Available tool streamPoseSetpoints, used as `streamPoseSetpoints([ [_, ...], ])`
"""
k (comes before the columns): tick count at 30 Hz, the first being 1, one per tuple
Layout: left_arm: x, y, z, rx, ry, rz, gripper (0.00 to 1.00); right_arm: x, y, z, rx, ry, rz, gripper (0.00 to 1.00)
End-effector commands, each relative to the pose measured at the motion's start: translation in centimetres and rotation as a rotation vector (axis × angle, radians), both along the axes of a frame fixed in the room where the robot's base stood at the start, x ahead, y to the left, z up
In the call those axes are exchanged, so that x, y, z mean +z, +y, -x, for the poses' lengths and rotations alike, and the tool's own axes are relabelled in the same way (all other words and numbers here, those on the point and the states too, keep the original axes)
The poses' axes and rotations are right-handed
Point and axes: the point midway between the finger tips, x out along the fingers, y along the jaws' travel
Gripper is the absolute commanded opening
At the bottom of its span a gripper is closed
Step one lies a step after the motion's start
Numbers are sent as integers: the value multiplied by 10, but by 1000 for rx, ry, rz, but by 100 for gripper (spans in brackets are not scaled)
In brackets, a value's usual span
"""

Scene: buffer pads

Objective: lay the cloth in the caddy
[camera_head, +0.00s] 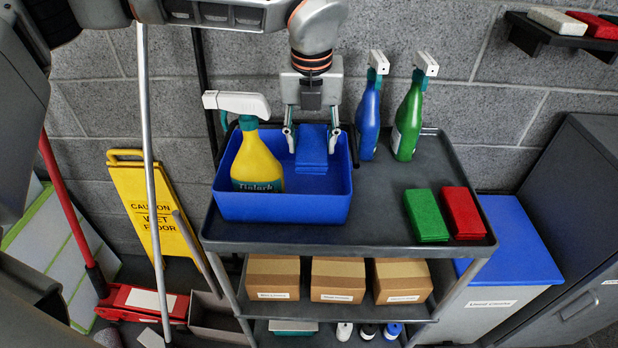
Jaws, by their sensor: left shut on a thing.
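The blue caddy (283,208) stands on the left part of the cart's top shelf. A folded blue cloth (311,158) is inside its walls, at the back right of the compartment. My left gripper (312,141) points down over the caddy and is shut on the cloth, with one finger at each side of it. I cannot tell whether the cloth touches the caddy floor. A yellow spray bottle (257,162) with a white and teal head stands in the caddy, left of the cloth. My right gripper is not in view.
Blue (369,118) and green (408,120) spray bottles stand behind the caddy's right side. Green (426,214) and red (462,212) folded cloths lie on the right of the cart's top shelf (370,232). A yellow wet-floor sign (150,205) stands at left.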

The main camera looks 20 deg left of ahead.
Motion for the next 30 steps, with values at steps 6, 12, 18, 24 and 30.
streamPoseSetpoints([
  [6, -47, 0, 1, -1, 2, -1, 23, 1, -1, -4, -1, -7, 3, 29],
  [12, -61, 0, 0, 0, -1, 1, 23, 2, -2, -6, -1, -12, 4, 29],
  [18, -82, 0, 0, -1, 1, -1, 23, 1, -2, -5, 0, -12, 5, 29],
  [24, -104, 0, 0, -1, -1, 1, 23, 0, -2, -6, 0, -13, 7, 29],
  [30, -103, 0, 0, 0, -2, 0, 23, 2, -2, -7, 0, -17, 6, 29],
])
